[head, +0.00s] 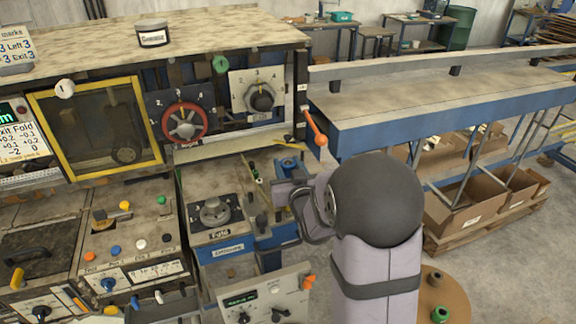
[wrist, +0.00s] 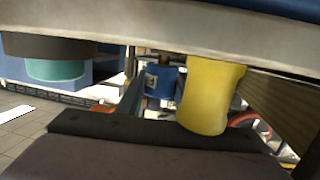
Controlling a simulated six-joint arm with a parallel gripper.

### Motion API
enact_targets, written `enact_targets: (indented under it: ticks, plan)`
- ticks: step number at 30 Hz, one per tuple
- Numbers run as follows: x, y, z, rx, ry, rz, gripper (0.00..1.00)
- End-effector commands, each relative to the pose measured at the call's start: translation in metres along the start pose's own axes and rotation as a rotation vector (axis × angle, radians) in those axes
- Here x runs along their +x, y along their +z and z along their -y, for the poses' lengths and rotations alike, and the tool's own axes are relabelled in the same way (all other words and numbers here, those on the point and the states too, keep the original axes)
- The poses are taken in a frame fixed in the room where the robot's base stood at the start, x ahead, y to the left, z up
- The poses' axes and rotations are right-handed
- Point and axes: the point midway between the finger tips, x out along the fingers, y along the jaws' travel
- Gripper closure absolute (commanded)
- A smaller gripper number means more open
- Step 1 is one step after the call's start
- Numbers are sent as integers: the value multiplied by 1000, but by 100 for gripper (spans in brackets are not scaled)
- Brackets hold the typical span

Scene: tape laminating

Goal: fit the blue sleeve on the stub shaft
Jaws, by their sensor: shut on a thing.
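My gripper (head: 296,207) is in the middle of the head view, above the front of the blue and beige machine bench, reaching left from my arm. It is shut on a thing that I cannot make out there. In the wrist view a dark, close edge of my gripper (wrist: 150,130) crosses the bottom. A waisted yellow piece (wrist: 212,95) stands just beyond or against that edge; I cannot tell if it touches. I cannot pick out the blue sleeve or the stub shaft with certainty. A short blue cylinder (head: 288,169) sits on the bench behind my gripper.
A control box (head: 262,300) with knobs stands in front of my gripper. A dial plate (head: 213,212) lies to its left. A round wooden stand (head: 430,285) with a green spool (head: 440,314) is at the lower right.

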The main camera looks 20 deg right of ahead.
Motion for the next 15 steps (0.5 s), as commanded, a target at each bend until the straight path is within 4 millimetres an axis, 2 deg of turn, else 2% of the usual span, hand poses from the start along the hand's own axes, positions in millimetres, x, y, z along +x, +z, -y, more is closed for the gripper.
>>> enact_targets:
  ticks: [1,2,3,4,15]
  plan:
    - [0,0,0,0,0,-1,90]
    - [0,0,0,0,0,-1,60]
    - [0,0,0,0,0,-1,50]
    - [0,0,0,0,0,-1,45]
    - [-2,0,0,0,0,0,45]
